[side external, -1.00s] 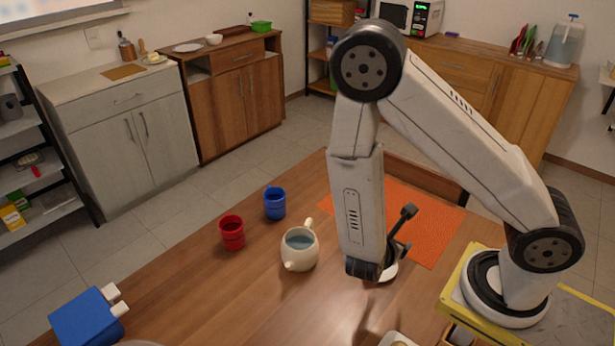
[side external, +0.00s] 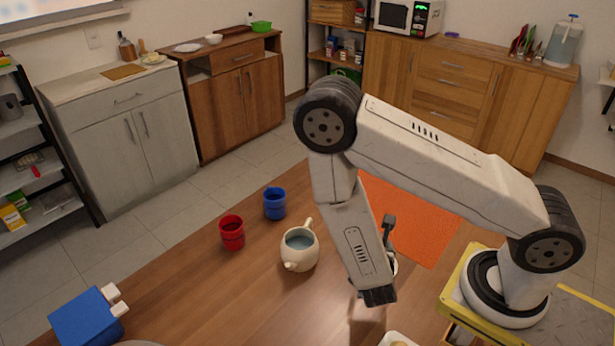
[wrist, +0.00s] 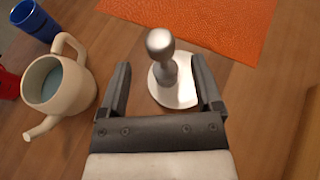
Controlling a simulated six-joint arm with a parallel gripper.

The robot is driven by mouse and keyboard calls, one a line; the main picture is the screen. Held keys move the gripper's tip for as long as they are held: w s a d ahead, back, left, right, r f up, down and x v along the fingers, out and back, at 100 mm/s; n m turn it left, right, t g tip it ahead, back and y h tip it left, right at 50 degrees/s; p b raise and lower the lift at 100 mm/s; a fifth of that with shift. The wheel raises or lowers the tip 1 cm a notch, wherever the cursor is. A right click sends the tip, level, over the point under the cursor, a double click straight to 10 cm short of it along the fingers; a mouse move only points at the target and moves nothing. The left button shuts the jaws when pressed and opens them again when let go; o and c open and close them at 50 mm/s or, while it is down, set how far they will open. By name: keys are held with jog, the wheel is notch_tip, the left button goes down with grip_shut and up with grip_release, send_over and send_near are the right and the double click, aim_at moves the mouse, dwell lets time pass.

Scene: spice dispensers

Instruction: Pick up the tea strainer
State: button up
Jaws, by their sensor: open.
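A grey, round-knobbed upright object, seemingly the tea strainer (wrist: 160,45), stands over a white dish (wrist: 184,95) in the wrist view. Its lower part and how it meets the dish are unclear. My gripper (wrist: 160,78) is open, one finger on each side of the dish in that picture, with nothing held between them.
A cream teapot (side external: 300,252) holding bluish liquid stands left of my gripper, beside a red cup (side external: 232,232) and a blue cup (side external: 274,203). An orange mat (side external: 420,225) lies behind. A blue block-like container (side external: 88,318) stands at the front left.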

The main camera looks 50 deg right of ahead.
jog(key=shift+w+d+f, duration=0.25)
jog(key=shift+w+d, duration=0.05)
jog(key=shift+d, duration=0.25)
jog(key=shift+x, duration=2.55)
grip_shut()
